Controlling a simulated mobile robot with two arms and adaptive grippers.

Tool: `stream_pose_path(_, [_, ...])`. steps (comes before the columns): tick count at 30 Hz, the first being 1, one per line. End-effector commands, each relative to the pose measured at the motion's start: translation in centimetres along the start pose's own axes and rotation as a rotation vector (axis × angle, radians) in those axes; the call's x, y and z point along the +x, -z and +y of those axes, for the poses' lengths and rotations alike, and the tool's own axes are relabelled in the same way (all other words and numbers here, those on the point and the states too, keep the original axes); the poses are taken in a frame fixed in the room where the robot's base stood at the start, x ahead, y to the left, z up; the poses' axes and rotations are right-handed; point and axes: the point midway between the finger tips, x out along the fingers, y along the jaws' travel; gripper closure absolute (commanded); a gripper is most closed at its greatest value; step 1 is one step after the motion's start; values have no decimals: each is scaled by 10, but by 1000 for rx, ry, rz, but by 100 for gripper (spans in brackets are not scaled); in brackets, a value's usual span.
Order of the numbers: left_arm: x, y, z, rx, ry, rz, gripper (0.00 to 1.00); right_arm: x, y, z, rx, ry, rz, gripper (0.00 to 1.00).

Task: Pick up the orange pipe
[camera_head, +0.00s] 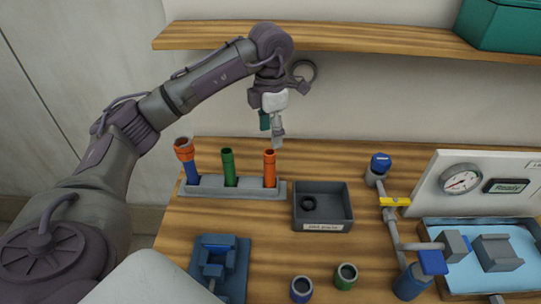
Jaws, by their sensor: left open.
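The orange pipe (269,170) stands upright in the right slot of a grey rack (232,192) on the wooden bench. A green pipe (228,168) stands in the middle slot. A blue pipe with an orange collar on top (187,160) stands in the left slot. My left gripper (272,129) is open and empty, pointing down above the orange pipe, with a gap between them in the picture. How far it is in depth from the pipe I cannot tell. My right gripper is not in view.
A dark tray (323,227) holding a black ring (309,203) is right of the rack. A blue fixture (218,262) and two short fittings (301,288) (346,275) are in front. Valve piping (391,228) and a gauge panel (460,181) are right. A wooden shelf (370,38) overhangs behind.

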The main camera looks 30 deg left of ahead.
Motion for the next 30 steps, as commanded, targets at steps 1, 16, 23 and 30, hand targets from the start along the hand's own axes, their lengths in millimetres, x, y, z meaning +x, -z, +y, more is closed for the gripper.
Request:
stream_pose_path(1, [4, 2, 1, 0, -4, 8, 38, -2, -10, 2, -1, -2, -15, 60])
stream_pose_path(16, [81, 2, 1, 0, -4, 5, 38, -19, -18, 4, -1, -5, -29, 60])
stream_pose_path(23, [102, 2, 3, -2, -1, 8, 38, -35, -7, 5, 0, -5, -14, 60])
stream_pose_path(30, [133, 2, 5, 0, -2, 5, 38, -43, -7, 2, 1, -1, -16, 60])
